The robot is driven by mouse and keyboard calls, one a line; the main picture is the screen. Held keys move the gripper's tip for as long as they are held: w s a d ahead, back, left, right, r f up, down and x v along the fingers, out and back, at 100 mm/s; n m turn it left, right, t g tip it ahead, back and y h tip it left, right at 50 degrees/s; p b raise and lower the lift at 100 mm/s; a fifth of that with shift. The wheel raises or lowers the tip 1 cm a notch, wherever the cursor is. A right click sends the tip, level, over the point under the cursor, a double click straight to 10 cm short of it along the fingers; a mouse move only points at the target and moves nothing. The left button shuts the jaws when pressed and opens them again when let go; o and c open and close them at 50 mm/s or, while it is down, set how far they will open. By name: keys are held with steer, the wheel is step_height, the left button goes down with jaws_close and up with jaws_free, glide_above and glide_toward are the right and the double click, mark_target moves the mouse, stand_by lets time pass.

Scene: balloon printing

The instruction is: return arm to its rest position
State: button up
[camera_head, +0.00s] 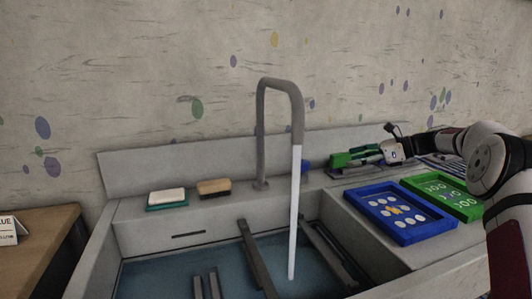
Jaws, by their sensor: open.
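My arm (480,150) reaches in from the right edge, over the right side of the sink counter. My gripper (372,153) is at its end, pointing left, small and dark in the picture. It is open. It is close to a green tool (350,158) on the back ledge, and I cannot tell if they touch. Part of the ledge behind the wrist is hidden.
A blue framed screen (363,201) and a green one (422,191) lie on the counter below the arm. A tall faucet (262,130) runs water into the sink (180,275). A soap bar (167,195) and a brush (214,188) lie left.

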steer(key=s+a+r+n+g+h, duration=0.3)
steer(key=s+a+r+n, duration=0.4)
steer(key=s+a, duration=0.5)
steer(key=s+a+r+n+g+h, duration=0.1)
steer(key=s+n+h, duration=0.1)
steer(key=s, duration=0.5)
steer(key=s+a+r+n+h, duration=0.1)
steer(key=s+n, duration=0.2)
steer(key=s, duration=0.5)
steer(key=s+d+f+n+h, duration=0.15)
steer(key=s+f+n, duration=0.25)
steer(key=s, duration=0.7)
steer(key=s+d+f+n+h, duration=0.1)
steer(key=s+f+n+h, duration=0.2)
steer(key=s, duration=0.8)
steer(key=s+d+f+n+h, duration=0.2)
steer(key=s+f+n, duration=0.2)
steer(key=s, duration=0.7)
step_height(320, 180, up, 19)
steer(key=t+p, duration=0.2)
steer(key=p, duration=1.5)
steer(key=shift+w+a+r, duration=0.15)
steer(key=shift+w+a, duration=0.05)
steer(key=shift+w, duration=0.05)
